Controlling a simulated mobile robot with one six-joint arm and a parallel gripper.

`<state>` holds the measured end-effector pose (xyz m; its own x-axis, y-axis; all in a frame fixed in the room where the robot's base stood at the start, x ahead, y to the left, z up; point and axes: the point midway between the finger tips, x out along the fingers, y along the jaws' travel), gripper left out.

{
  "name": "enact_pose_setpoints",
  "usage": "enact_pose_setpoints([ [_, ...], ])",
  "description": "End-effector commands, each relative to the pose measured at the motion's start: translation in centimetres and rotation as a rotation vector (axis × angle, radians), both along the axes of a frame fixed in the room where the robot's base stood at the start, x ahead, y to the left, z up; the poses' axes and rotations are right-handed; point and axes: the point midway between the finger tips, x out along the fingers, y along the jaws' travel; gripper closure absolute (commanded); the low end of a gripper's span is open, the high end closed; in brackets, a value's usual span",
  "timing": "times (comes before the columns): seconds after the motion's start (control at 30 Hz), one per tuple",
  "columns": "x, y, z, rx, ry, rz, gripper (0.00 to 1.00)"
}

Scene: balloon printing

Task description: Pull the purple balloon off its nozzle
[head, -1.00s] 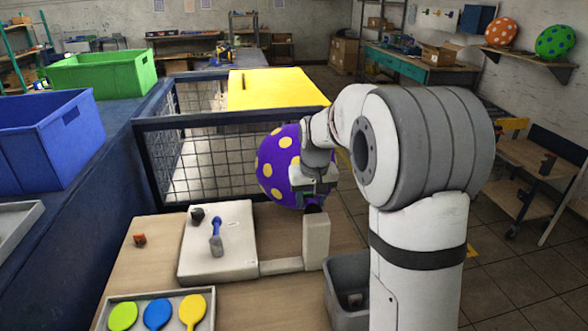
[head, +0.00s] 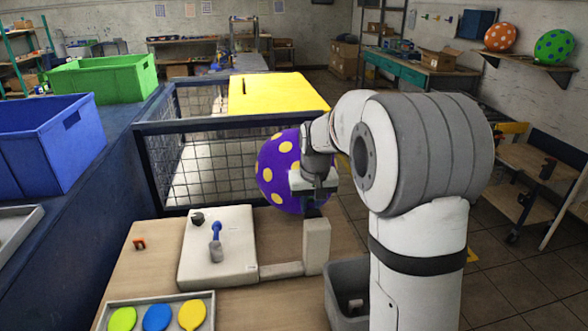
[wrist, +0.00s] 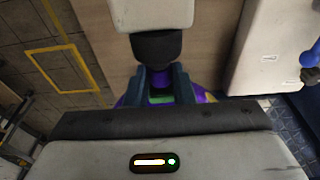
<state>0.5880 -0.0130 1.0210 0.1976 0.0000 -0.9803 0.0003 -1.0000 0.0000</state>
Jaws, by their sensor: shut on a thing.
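The purple balloon with yellow spots (head: 277,172) is inflated and sits above the white post (head: 316,246) of the printing stand. My gripper (head: 314,202) is in front of the balloon's lower right side, low down by its neck, and covers part of it. In the wrist view, my gripper's fingers (wrist: 161,84) are shut at the balloon's neck, right beside the black nozzle (wrist: 156,46). Purple balloon (wrist: 203,95) shows around the fingers. The join between neck and nozzle is mostly hidden.
A dark-framed mesh crate (head: 210,168) with a yellow lid (head: 280,92) stands behind the balloon. A blue-handled tool (head: 216,240) stands on the white base plate. A tray (head: 160,298) of flat balloons is in front. A grey bin (head: 348,275) is below right.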

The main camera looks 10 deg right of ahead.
Motion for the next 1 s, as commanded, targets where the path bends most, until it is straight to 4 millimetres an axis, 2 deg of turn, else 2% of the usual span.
enact_pose_setpoints([
  [0.73, 1.4, 0.0, 0.1, 0.000, 0.000, 0.000, 0.96],
  [1.0, 1.4, -0.1, 2.5, 0.000, 0.000, -0.001, 0.96],
])
